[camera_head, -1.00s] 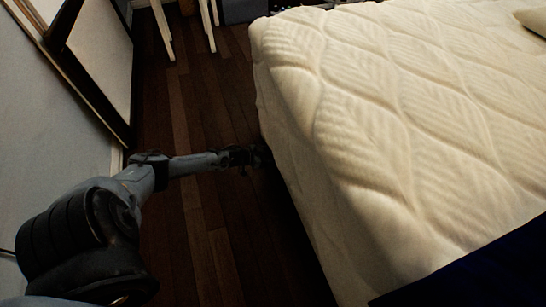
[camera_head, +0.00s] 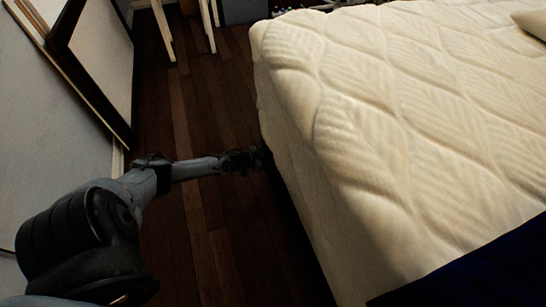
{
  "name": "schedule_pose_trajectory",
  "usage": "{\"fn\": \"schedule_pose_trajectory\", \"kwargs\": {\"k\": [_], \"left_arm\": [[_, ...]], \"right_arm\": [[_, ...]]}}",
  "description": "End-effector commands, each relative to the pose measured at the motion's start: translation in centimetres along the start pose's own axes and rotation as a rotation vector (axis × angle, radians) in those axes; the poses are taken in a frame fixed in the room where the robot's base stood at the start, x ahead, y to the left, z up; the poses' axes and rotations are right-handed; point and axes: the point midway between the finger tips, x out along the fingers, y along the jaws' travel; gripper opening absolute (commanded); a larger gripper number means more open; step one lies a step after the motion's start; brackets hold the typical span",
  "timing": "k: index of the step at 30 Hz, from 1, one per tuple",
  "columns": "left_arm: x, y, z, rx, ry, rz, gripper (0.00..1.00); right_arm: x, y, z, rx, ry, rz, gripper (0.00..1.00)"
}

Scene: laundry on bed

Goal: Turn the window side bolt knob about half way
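No window and no bolt knob show in the head view. My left arm comes in from the lower left and reaches right over the dark floor. My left gripper (camera_head: 262,158) is at the near side of the bed, against or partly behind the bed's edge. It is too dark and small to tell whether its fingers are open or shut, or whether it touches the bed. My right gripper is out of view.
A bed with a cream quilted mattress (camera_head: 400,120) fills the right side. A dark blue cloth (camera_head: 480,275) lies at the lower right. Framed panels (camera_head: 100,60) lean at the left; pale furniture legs (camera_head: 163,30) stand behind.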

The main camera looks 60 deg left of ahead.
Motion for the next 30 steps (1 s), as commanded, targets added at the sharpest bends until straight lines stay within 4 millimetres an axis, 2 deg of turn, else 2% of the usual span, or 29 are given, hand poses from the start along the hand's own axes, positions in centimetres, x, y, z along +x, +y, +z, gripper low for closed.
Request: {"fn": "schedule_pose_trajectory", "kwargs": {"k": [2, 3, 7, 16, 20, 23, 30], "left_arm": [[0.0, 0.0, 0.0, 0.000, 0.001, 0.001, 0.16], [0.0, 0.0, 0.0, 0.000, 0.001, 0.001, 0.49], [0.0, 0.0, 0.0, -0.001, 0.001, 0.001, 0.69], [-0.1, 0.0, 0.0, -0.001, 0.001, 0.001, 0.70], [-0.7, 0.0, -0.2, -0.002, 0.000, 0.001, 0.70], [-1.9, 0.0, -0.3, -0.002, -0.002, 0.001, 0.70], [-6.0, 0.0, -0.5, -0.003, -0.003, 0.001, 0.70]], "right_arm": [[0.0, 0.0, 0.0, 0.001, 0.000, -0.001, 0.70], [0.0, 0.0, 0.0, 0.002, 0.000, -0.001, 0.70], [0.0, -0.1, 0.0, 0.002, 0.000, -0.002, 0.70], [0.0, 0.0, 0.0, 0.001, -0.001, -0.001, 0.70], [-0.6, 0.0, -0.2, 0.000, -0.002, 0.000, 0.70], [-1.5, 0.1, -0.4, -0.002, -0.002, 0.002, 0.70], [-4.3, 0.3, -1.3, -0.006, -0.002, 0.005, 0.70]]}}
